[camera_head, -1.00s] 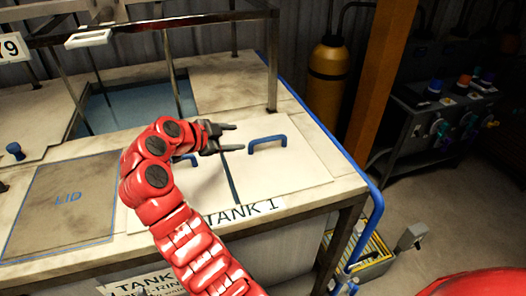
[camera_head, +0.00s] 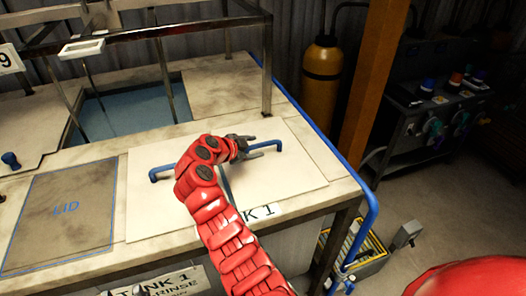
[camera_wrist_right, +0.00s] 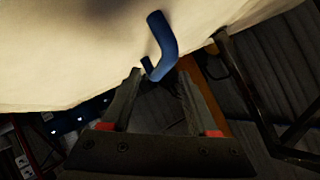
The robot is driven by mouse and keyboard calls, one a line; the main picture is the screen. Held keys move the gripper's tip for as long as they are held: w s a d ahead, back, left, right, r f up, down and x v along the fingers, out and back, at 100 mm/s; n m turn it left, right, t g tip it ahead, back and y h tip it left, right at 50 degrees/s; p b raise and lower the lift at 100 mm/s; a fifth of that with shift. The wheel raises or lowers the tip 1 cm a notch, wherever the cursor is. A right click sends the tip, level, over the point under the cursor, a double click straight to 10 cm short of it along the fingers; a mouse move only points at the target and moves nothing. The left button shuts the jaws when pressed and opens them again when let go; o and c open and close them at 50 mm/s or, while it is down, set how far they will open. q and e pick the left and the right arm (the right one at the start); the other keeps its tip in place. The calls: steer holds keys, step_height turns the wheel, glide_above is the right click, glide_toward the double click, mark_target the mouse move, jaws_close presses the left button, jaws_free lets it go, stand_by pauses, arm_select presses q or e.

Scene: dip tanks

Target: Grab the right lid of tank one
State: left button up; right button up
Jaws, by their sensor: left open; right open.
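The right lid (camera_head: 300,165) of tank one is a pale flat panel with a blue bar handle (camera_head: 279,143), partly hidden by my right gripper (camera_head: 254,146). My right gripper is open, its fingers pointing right at that handle. In the right wrist view the blue handle (camera_wrist_right: 163,45) shows at the gap between the open fingertips (camera_wrist_right: 158,76); contact cannot be told. The left lid (camera_head: 145,205) has its own blue handle (camera_head: 160,173), partly behind my red arm. My left gripper (camera_head: 150,291) shows only as dark tips at the bottom edge.
A metal frame (camera_head: 180,30) stands over the open blue tank (camera_head: 120,106) behind the lids. A blue pipe (camera_head: 372,215) runs along the bench's right edge. A yellow cylinder (camera_head: 321,75) stands behind.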

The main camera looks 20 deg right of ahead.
mark_target(262, 144)
steer(key=shift+d+r, duration=0.1)
steer(key=shift+d, duration=0.1)
steer(key=p+x, duration=0.3)
steer(key=shift+w+d, duration=0.15)
steer(key=shift+d, duration=0.15)
steer(key=shift+w+d+p, duration=0.2)
steer(key=shift+d+p, duration=0.05)
steer(key=shift+p, duration=0.1)
steer(key=shift+w+d+f, duration=0.1)
steer(key=shift+d+f, duration=0.1)
steer(key=shift+f, duration=0.3)
steer(key=shift+c, duration=0.2)
jaws_close()
stand_by(0.3)
